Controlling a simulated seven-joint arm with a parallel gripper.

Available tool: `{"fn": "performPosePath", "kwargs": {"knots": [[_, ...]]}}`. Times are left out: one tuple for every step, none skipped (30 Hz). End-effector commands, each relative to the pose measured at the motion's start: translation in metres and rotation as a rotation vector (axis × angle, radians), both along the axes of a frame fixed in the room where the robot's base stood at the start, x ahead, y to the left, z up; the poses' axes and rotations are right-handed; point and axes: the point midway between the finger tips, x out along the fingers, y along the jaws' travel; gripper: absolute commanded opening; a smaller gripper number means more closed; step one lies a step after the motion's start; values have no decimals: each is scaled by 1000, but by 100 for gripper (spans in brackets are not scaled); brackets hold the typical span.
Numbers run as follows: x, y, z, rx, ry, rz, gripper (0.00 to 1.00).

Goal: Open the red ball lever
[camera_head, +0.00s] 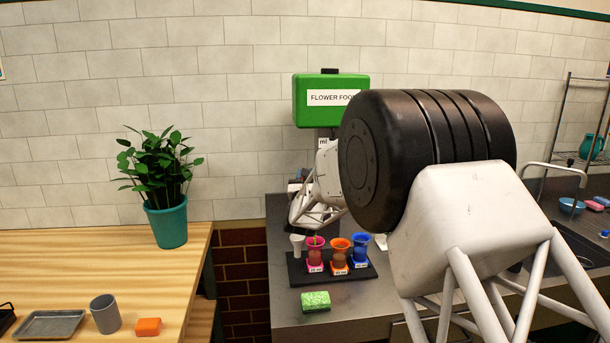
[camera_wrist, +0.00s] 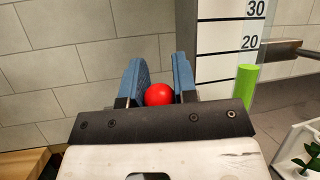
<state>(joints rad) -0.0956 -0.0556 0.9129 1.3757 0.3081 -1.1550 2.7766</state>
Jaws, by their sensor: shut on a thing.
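The red ball (camera_wrist: 159,95) of the lever shows in the wrist view. It sits between the two blue fingers of my gripper (camera_wrist: 158,82), close to the palm. My gripper is shut on it. The lever's stem is hidden. In the head view the green flower food dispenser (camera_head: 331,102) stands against the back wall, and my arm hides its lower part and the lever. My gripper's fingers are hard to make out there. In the wrist view a white scale panel (camera_wrist: 226,45) marked 20 and 30 stands right of my fingers.
A green cylinder (camera_wrist: 245,86) stands beside the scale panel. A dark tray (camera_head: 360,273) with pink, orange and blue vessels sits on the grey counter, with a green sponge (camera_head: 315,301) in front. A potted plant (camera_head: 167,222) stands on the wooden counter at the left.

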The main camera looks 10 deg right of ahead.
Motion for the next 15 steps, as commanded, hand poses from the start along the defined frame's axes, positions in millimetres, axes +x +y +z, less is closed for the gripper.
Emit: {"fn": "performPosePath", "kwargs": {"knots": [[-1,0,-1,0,-17,0,0],[-2,0,-2,-1,-26,-1,0],[-3,0,-2,0,-38,-1,0],[-3,0,-2,0,-45,-1,0],[-4,0,-2,0,-51,0,0],[-4,0,-2,0,-56,0,0],[-4,0,-2,1,-60,0,0],[-5,0,-2,1,-64,-1,0],[-5,0,-2,0,-67,0,0],[-5,0,-2,0,-68,0,0],[-5,0,-2,0,-68,0,0],[-5,0,-2,0,-68,0,0],[-5,0,-2,0,-68,0,0],[-5,0,-2,0,-68,0,0],[-5,0,-2,0,-68,0,0]]}}
